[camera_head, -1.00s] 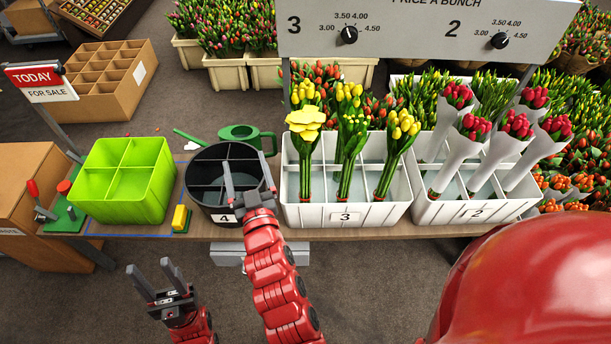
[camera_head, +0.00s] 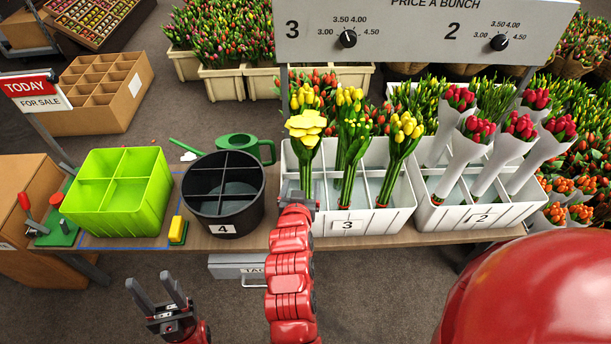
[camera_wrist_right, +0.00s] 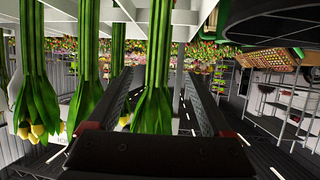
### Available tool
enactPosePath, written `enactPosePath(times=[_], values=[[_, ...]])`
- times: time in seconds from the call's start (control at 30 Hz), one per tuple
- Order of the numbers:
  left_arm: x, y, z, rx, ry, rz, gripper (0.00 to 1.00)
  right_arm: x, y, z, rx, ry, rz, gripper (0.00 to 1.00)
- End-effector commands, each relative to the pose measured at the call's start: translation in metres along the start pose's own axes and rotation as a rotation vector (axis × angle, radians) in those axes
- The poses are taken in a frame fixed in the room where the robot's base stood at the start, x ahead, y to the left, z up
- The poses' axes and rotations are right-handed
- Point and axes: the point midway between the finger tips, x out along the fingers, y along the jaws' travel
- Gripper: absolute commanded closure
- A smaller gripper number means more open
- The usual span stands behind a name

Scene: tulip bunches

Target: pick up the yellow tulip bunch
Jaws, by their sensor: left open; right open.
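Three yellow tulip bunches stand upright in the white box (camera_head: 385,224) marked 3. The left one (camera_head: 306,128) carries a large open yellow bloom; the middle one (camera_head: 350,132) and right one (camera_head: 400,145) have closed buds. My right gripper (camera_head: 303,194) is at the box's front left, before the left bunch. In the right wrist view, which looks upside down, its open fingers (camera_wrist_right: 160,80) stand either side of a green bunch (camera_wrist_right: 158,50); I cannot tell how deep it sits between them. My left gripper (camera_head: 158,292) is open and empty, low in front of the table.
A black divided bucket (camera_head: 224,207) marked 4 stands left of the box, empty. Further left are a green divided crate (camera_head: 120,210) and a small yellow block (camera_head: 178,229). Wrapped red tulips (camera_head: 475,130) stand in white box 2 (camera_head: 470,218). A price panel (camera_head: 420,30) rises behind.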

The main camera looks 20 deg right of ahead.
Motion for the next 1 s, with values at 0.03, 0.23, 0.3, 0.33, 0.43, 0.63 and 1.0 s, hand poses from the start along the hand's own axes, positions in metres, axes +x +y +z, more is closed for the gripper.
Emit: enactPosePath(times=[0.03,0.23,0.3,0.33,0.43,0.63,1.0], values=[[-0.001,0.000,0.000,0.000,0.000,0.000,0.50,0.009,0.002,-0.001,0.002,0.001,0.005,0.16],[-0.002,0.000,0.000,0.000,0.000,0.000,0.50,0.031,0.001,-0.001,0.001,0.003,0.000,0.16],[-0.002,0.000,0.000,0.000,0.000,0.000,0.50,0.034,0.001,-0.001,0.001,0.003,0.000,0.16],[-0.002,0.000,0.000,0.000,0.000,0.000,0.50,0.035,0.001,-0.001,0.001,0.003,0.001,0.16],[-0.001,0.000,0.000,0.000,0.000,0.000,0.50,0.044,0.002,-0.001,0.000,0.001,0.002,0.16],[-0.001,0.000,0.000,0.000,0.000,0.000,0.50,0.073,0.004,-0.003,-0.001,0.002,0.001,0.16],[-0.001,0.000,0.000,0.000,0.000,0.000,0.50,0.086,0.004,-0.003,0.000,0.004,-0.001,0.16]])
